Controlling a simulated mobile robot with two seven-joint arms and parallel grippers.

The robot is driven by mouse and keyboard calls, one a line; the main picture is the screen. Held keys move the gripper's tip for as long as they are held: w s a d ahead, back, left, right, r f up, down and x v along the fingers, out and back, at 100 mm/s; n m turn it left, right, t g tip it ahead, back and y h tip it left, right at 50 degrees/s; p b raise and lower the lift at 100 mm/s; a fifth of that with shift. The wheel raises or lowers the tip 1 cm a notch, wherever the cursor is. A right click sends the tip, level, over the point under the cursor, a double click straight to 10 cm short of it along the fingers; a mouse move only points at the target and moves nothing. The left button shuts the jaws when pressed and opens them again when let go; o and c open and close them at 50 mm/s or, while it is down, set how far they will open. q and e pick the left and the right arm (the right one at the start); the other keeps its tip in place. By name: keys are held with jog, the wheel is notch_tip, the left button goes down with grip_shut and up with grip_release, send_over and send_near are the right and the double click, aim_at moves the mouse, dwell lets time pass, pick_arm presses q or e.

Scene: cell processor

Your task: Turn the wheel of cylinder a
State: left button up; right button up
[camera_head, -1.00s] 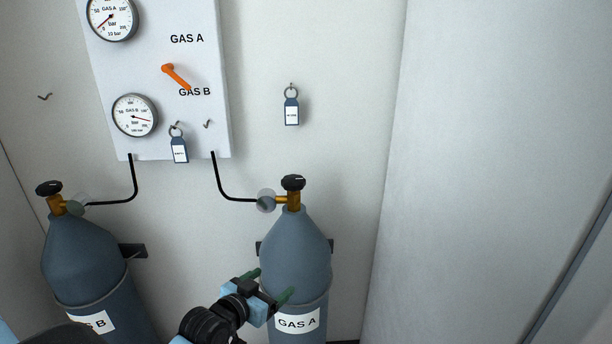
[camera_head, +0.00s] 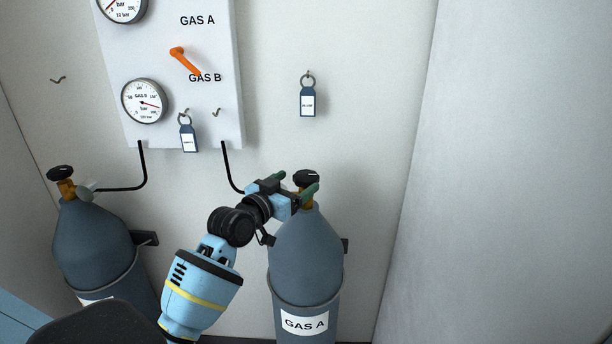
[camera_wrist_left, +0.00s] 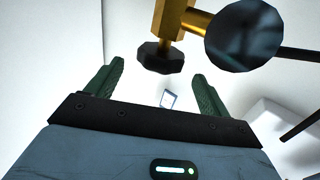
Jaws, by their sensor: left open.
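Cylinder a (camera_head: 305,255) is a blue-grey bottle labelled GAS A, upright against the back wall. Its black wheel (camera_head: 306,178) tops a brass valve (camera_head: 307,199). My left gripper (camera_head: 297,184) is open and empty at the wheel's height, its green fingers overlapping the valve in the head view. In the left wrist view the wheel (camera_wrist_left: 160,58) lies ahead of and between the two open fingers (camera_wrist_left: 157,85), beyond their tips, apparently untouched. The brass valve (camera_wrist_left: 178,22) shows above it. The gripper hides the hose joint in the head view. My right gripper is not in view.
Cylinder B (camera_head: 95,245) stands at the left with its own black wheel (camera_head: 60,172). Black hoses (camera_head: 146,165) run up to the gauge panel (camera_head: 225,60) with an orange lever (camera_head: 184,60). A tag (camera_head: 307,101) hangs above cylinder a. The right wall side is clear.

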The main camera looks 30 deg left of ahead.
aim_at(313, 171)
pick_arm(q)
jog(key=shift+w+d, duration=0.1)
jog(key=shift+w, duration=2.55)
